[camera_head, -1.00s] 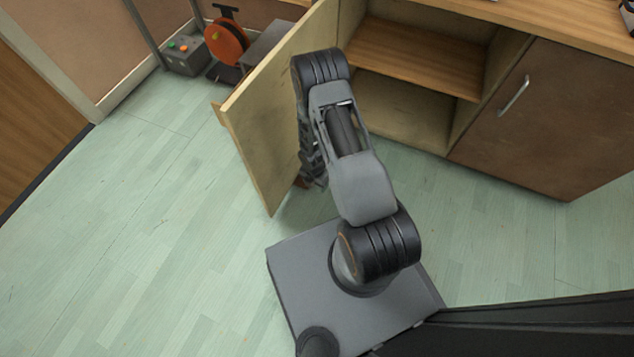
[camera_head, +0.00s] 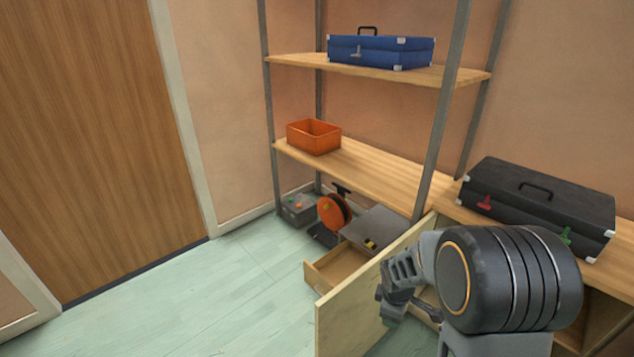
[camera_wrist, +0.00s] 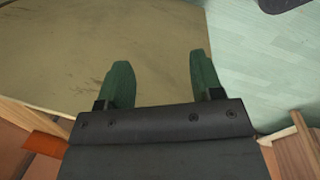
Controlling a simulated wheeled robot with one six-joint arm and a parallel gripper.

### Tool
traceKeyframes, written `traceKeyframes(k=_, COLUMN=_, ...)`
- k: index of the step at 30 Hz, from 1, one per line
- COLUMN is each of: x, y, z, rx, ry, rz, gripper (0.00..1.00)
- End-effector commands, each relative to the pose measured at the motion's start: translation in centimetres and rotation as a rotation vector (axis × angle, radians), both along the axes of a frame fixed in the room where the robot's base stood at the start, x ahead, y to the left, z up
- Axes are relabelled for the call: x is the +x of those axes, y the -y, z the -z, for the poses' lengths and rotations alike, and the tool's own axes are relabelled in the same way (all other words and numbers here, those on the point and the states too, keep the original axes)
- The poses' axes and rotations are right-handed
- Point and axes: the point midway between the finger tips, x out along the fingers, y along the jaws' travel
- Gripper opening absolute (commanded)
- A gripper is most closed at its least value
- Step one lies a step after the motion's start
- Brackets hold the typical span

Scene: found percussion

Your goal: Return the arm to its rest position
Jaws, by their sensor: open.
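My gripper (camera_wrist: 162,82) is open and empty in the wrist view, its two green fingers spread apart. Beyond the fingers lies the pale wooden face of the open cabinet door (camera_wrist: 60,50), with green floor to the right. In the head view my arm is at the lower right, in front of the cabinet, with its lower part beside the open cabinet door (camera_head: 345,322). My fingertips do not show clearly there. Whether the gripper touches the door cannot be told.
A black case (camera_head: 540,205) lies on the cabinet top. Shelves (camera_head: 400,180) hold an orange bin (camera_head: 314,137) and a blue case (camera_head: 380,52). An open drawer (camera_head: 340,272), an orange reel (camera_head: 333,213) and a grey box (camera_head: 297,210) are low behind the door. Floor at left is clear.

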Motion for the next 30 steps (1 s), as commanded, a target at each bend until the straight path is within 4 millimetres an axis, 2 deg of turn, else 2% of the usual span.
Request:
traceKeyframes(k=1, x=-0.6, y=-0.3, z=-6.4, rx=0.017, ry=0.042, rz=0.100, gripper=0.60)
traceKeyframes(k=3, x=-1.8, y=-0.7, z=-11.9, rx=0.049, ry=0.083, rz=0.250, gripper=0.60)
traceKeyframes(k=6, x=-3.9, y=-1.3, z=-19.0, rx=0.107, ry=0.136, rz=0.459, gripper=0.60)
traceKeyframes(k=9, x=-6.2, y=-2.0, z=-24.7, rx=0.169, ry=0.177, rz=0.642, gripper=0.60)
traceKeyframes(k=12, x=-8.2, y=-2.6, z=-29.0, rx=0.229, ry=0.204, rz=0.793, gripper=0.60)
traceKeyframes(k=15, x=-9.9, y=-3.0, z=-32.0, rx=0.278, ry=0.219, rz=0.906, gripper=0.60)
traceKeyframes(k=19, x=-11.4, y=-3.5, z=-34.2, rx=0.324, ry=0.229, rz=1.002, gripper=0.60)
traceKeyframes(k=27, x=-12.3, y=-3.7, z=-35.0, rx=0.350, ry=0.231, rz=1.061, gripper=0.60)
traceKeyframes(k=30, x=-12.2, y=-3.7, z=-35.0, rx=0.350, ry=0.231, rz=1.060, gripper=0.51)
